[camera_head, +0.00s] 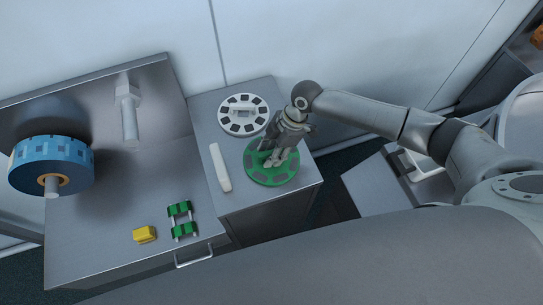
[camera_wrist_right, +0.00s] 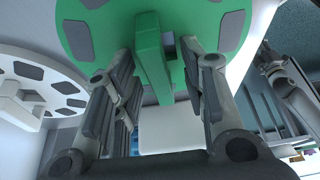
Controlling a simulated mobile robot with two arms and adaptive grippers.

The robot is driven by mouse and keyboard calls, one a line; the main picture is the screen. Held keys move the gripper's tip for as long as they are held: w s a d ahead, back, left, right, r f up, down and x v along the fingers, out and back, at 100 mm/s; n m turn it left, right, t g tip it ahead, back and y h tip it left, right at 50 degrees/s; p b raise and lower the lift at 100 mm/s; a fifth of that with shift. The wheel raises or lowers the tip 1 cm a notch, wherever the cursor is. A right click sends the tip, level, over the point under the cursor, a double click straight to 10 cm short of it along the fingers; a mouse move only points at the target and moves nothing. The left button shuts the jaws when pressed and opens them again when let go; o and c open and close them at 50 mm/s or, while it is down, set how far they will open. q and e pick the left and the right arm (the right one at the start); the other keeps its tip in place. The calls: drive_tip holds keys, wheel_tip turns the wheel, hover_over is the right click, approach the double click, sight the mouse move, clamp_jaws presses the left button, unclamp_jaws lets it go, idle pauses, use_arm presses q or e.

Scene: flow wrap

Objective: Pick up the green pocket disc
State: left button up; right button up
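The green pocket disc (camera_head: 262,177) lies on the small grey cabinet top, with grey pockets around its rim. My right gripper (camera_head: 276,160) is over its middle and hides part of it in the head view. In the right wrist view the green disc (camera_wrist_right: 110,30) fills the top, and its upright green handle (camera_wrist_right: 151,60) stands between the fingers of my right gripper (camera_wrist_right: 160,62). The fingers are apart, one on each side of the handle, with a gap visible on the right side. My left gripper is not in view.
A white pocket disc (camera_head: 243,130) lies just behind the green one. A white bar (camera_head: 220,167) lies to the left. The left table holds a blue wheel (camera_head: 40,165), a white spindle (camera_head: 129,115), a green part (camera_head: 181,209) and a yellow block (camera_head: 145,234).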

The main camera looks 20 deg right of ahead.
clamp_jaws()
drive_tip(key=shift+r, duration=0.2)
idle(0.3)
